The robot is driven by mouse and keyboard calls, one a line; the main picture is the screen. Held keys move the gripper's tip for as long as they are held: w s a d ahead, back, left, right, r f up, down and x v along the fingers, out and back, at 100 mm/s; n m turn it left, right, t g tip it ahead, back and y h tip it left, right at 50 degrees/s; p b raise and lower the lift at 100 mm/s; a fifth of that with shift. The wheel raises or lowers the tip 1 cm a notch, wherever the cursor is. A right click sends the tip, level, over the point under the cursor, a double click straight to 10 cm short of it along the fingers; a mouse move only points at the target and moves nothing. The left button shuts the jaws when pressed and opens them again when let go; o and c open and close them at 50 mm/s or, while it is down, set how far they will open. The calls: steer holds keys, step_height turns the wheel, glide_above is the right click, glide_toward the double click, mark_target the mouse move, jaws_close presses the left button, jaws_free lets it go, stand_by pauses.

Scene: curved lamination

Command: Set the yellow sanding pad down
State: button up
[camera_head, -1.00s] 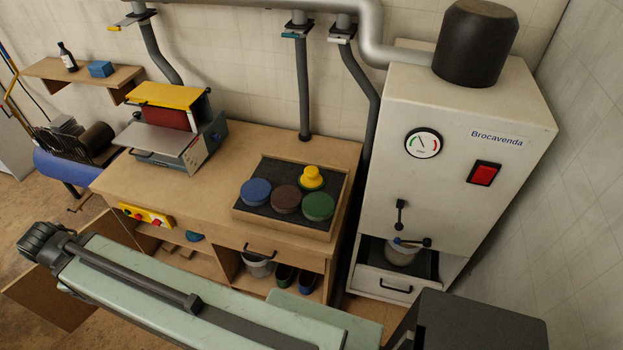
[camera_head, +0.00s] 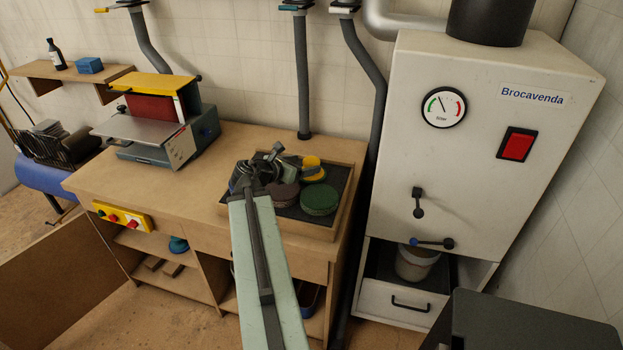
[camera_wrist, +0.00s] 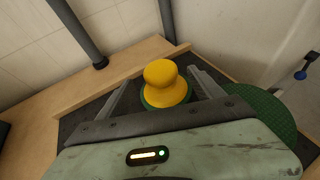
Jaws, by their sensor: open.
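The yellow sanding pad (camera_head: 312,168) has a round knob and stands upright on the dark tray (camera_head: 327,222) on the workbench. In the wrist view the yellow pad (camera_wrist: 162,84) shows a green rim at its base. My gripper (camera_wrist: 163,88) is open, with one finger on each side of the pad. I see no clear contact between the fingers and the pad. In the head view my gripper (camera_head: 290,162) is over the tray's back, partly hiding the pads there.
A green disc (camera_head: 319,199) lies at the tray's right and a brown disc (camera_head: 284,194) beside it. A sander (camera_head: 165,125) stands to the left on the bench (camera_head: 215,150). A white cabinet (camera_head: 470,120) stands close on the right. Grey hoses (camera_head: 303,90) run down behind.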

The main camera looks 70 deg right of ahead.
mark_target(316, 161)
steer(key=shift+b+x, duration=0.4)
steer(key=shift+x, duration=0.55)
steer(key=b+x, duration=0.1)
steer(key=x, duration=0.5)
steer(key=shift+r+b, duration=0.15)
steer(key=shift+b, duration=0.25)
steer(key=shift+a+r, duration=0.1)
jaws_close()
step_height(316, 161, up, 10)
steer(key=p, duration=1)
steer(key=shift+r, duration=0.15)
